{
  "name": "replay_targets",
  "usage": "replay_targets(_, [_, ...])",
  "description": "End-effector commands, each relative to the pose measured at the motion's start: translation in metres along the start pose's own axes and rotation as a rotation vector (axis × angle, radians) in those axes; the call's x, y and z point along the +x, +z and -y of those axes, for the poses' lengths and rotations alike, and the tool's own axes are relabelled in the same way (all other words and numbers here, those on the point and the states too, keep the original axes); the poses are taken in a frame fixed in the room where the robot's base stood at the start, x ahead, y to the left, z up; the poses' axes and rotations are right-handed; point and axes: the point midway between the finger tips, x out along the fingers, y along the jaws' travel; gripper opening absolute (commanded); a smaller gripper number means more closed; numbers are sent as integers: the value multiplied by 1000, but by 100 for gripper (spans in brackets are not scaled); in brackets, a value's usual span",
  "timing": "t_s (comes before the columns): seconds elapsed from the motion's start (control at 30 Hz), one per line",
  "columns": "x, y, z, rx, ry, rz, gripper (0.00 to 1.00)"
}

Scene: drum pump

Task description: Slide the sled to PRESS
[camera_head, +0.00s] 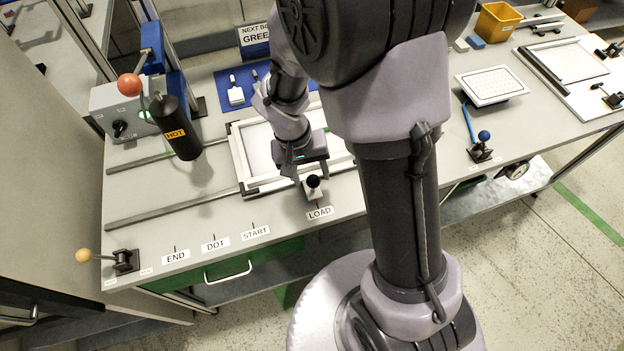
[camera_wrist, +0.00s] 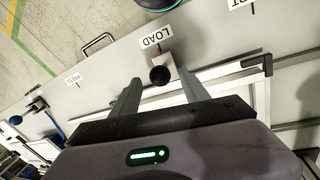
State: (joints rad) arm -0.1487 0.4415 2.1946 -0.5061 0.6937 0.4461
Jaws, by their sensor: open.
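The sled (camera_head: 240,160) is a pale framed tray on rails, partly hidden by my arm. Its front block carries a black knob (camera_head: 313,182), beside the LOAD label (camera_head: 320,213). My gripper (camera_head: 310,172) is over the sled's front edge near the knob. In the wrist view my gripper (camera_wrist: 160,90) is open, and the knob (camera_wrist: 160,75) shows between its two fingers with gaps on both sides. I cannot tell whether the fingers reach down to knob height. The PRESS label (camera_wrist: 72,79) is left of LOAD in the wrist view; my arm seems to hide it in the head view.
A black HOT cylinder (camera_head: 177,128) on a press stand is at left. START (camera_head: 255,233), DOT and END labels line the front edge. A yellow-knobbed lever (camera_head: 100,257) is at the left corner. A blue-knobbed lever (camera_head: 482,148) and white plate (camera_head: 492,86) are at right.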

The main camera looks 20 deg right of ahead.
Motion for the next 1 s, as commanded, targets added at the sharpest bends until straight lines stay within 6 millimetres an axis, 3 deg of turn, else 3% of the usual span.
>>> replay_targets(0.03, [13, 0, 1, -1, 0, 2, 53])
replay_targets(0.2, [33, 0, 0, 0, -1, 0, 53])
replay_targets(0.53, [37, 0, 0, 0, -1, -1, 53])
replay_targets(0.8, [37, 0, 0, 0, -1, -1, 2])
replay_targets(1.0, [37, 0, 0, 0, -1, -1, 0])
